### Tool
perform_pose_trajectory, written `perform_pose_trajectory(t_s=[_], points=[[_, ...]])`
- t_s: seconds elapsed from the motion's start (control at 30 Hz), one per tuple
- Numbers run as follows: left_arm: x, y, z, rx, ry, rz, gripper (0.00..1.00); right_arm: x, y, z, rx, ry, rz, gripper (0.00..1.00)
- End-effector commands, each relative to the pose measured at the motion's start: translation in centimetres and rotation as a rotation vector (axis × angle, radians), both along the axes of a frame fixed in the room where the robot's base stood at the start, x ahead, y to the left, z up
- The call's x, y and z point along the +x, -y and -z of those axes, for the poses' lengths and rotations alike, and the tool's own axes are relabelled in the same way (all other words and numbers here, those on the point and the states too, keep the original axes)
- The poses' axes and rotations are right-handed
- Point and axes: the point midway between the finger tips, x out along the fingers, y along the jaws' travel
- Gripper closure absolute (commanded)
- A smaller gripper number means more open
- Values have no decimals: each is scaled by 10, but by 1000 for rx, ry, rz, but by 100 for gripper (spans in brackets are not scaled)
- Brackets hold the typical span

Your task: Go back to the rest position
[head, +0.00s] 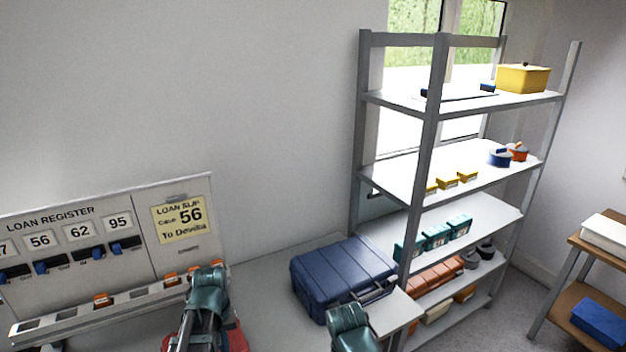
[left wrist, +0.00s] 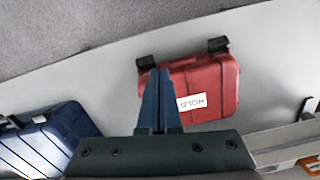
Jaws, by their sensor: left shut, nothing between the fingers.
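My left gripper (left wrist: 159,78) shows in the left wrist view with its two fingers together and nothing between them. The fingers overlap a red case (left wrist: 212,82) with a white HOLD label; I cannot tell how far above it they are. In the head view my left arm stands at the bottom, in front of the red case (head: 229,336), and its fingers cannot be made out. Part of my right arm shows at the bottom centre of the head view; its gripper is out of the picture.
A blue case (head: 340,272) lies on the grey table (head: 262,290), right of my left arm. The loan register board (head: 128,225) stands at the table's back left, with a slotted ledge (head: 60,325). A metal shelf unit (head: 437,120) stands right, a wooden side table (head: 560,275) further right.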

Motion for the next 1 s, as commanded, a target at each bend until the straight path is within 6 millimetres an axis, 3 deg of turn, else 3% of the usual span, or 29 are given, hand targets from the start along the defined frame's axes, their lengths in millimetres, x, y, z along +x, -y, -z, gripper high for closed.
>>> perform_pose_trajectory(t_s=[0.03,0.2,0.4,0.6,1.0], points=[[-9,30,10,8,-4,86,100,0,0,10,0,0,0,64],[-33,108,25,36,-11,356,100,0,0,26,0,0,0,64],[-63,168,37,63,-17,595,100,0,0,38,0,0,-1,64],[-78,192,40,77,-18,701,100,0,0,41,0,0,-1,64],[-79,194,40,79,-19,711,100,0,0,41,0,0,-1,64]])
